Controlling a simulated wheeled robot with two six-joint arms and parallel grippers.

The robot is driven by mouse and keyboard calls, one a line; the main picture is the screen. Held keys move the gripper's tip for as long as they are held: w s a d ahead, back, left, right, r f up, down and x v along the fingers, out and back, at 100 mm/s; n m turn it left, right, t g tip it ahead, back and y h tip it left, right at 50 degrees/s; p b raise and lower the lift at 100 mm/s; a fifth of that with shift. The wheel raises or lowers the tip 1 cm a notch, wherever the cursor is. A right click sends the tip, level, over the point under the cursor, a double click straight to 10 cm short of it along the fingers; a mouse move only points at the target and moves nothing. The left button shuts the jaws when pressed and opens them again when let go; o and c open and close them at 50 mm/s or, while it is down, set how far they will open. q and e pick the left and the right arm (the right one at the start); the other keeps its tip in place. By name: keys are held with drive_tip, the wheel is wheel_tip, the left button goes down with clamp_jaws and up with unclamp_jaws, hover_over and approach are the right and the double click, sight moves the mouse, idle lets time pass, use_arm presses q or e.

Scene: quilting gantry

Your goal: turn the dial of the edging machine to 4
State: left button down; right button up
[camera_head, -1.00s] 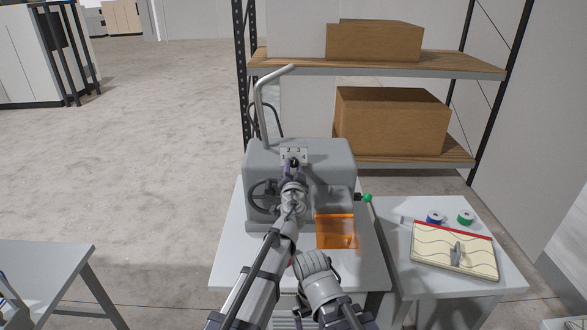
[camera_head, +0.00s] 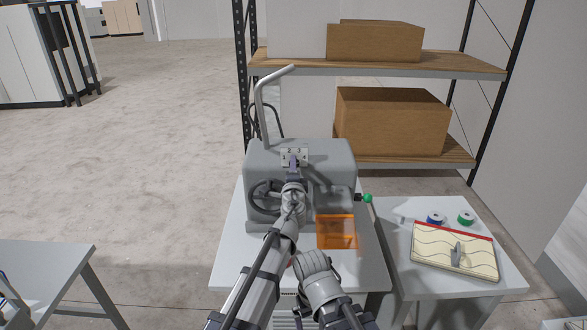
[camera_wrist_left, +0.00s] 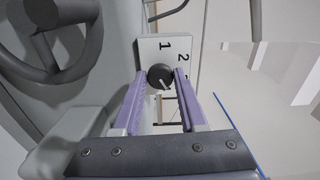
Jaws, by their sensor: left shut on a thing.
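The edging machine (camera_head: 325,160) is a grey box on a white table, with a numbered dial plate (camera_head: 303,155) on its upper front. In the left wrist view the dial (camera_wrist_left: 159,75) is a round dark knob with a pale pointer mark, on the plate with 1 and 2 readable (camera_wrist_left: 152,53). The mark points down and right in that view; which number it meets I cannot tell. My left gripper (camera_head: 294,164) is shut on the dial, its purple fingers on either side of it. In the head view it hides the knob. My right arm (camera_head: 315,275) is folded low before the machine; its fingertips are unclear.
A handwheel (camera_head: 262,197) is left of my left gripper. An orange transparent plate (camera_head: 337,231) and a green-knobbed lever (camera_head: 367,198) are to the right. A side table (camera_head: 405,285) holds a quilted piece (camera_head: 440,255) and spools (camera_head: 466,217). Shelving stands behind.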

use_arm(q)
drive_tip(key=shift+s+m, duration=0.1)
drive_tip(key=shift+m, duration=1.1)
drive_tip(key=shift+c, duration=2.3)
unclamp_jaws()
drive_tip(key=s, duration=0.7)
drive_tip(key=shift+s, duration=0.4)
